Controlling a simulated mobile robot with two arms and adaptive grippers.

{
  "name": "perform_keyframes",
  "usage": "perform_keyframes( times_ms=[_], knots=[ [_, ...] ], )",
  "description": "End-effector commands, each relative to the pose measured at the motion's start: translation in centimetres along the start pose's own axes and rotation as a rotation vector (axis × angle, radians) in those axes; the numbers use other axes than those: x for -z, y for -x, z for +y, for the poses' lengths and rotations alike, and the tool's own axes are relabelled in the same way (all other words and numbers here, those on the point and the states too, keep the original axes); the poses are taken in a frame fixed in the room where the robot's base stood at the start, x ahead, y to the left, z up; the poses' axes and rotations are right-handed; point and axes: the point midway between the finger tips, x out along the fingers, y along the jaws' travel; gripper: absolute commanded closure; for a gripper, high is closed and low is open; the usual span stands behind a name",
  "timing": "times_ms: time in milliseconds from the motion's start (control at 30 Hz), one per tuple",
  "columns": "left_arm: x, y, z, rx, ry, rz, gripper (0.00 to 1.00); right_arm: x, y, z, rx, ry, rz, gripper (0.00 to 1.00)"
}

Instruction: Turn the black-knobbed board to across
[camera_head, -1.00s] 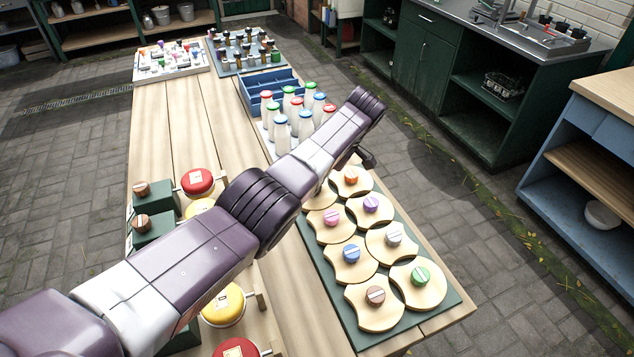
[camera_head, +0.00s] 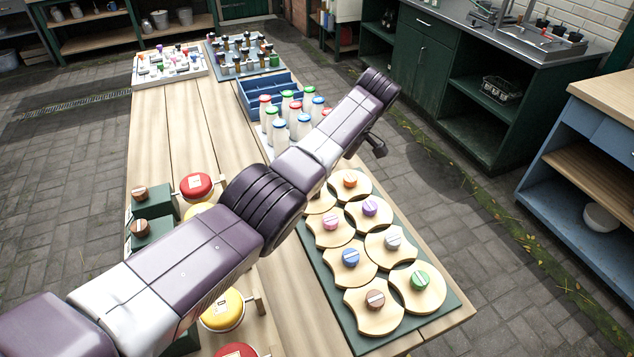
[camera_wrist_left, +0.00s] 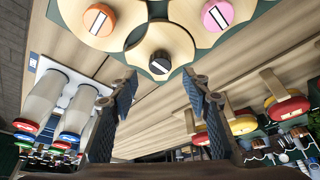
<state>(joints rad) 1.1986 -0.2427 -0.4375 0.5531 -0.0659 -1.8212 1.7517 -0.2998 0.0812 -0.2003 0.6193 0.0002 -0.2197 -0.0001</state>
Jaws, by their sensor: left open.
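The black-knobbed board (camera_wrist_left: 159,38) shows in the left wrist view, a pale wooden board with a black knob (camera_wrist_left: 159,64) that bears a white, slightly slanted stripe. My left gripper (camera_wrist_left: 160,80) is open. Its fingers stand on either side of the view, with the black knob between and just beyond their tips. It does not visibly touch the knob. My right gripper is not in view.
Neighbouring boards with orange (camera_head: 350,181), purple (camera_head: 370,207), pink (camera_head: 331,222), blue (camera_head: 347,257), green (camera_head: 420,280) and brown knobs sit close together on a green base (camera_head: 447,303). Bottles (camera_head: 279,136) stand behind. Red and yellow round-topped pieces lie left.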

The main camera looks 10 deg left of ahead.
Motion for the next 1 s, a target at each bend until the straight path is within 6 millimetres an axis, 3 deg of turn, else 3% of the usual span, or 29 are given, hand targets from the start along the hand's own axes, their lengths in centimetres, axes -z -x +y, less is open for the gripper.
perform_keyframes(
  times_ms=[33, 200, 400, 1000],
  knots=[
    [0.0, 1.3, 0.1, -0.005, 0.0, -0.001, 0.56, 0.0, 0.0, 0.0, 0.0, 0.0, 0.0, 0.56],
    [0.0, 4.4, 0.0, -0.001, 0.001, 0.0, 0.56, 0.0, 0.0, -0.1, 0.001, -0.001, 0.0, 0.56],
    [0.0, 6.3, 0.0, 0.001, 0.0, 0.001, 0.56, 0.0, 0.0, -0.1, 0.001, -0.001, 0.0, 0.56],
    [0.0, 6.5, 0.0, 0.002, 0.001, 0.0, 0.56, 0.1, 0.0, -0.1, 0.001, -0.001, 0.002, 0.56]
  ],
)
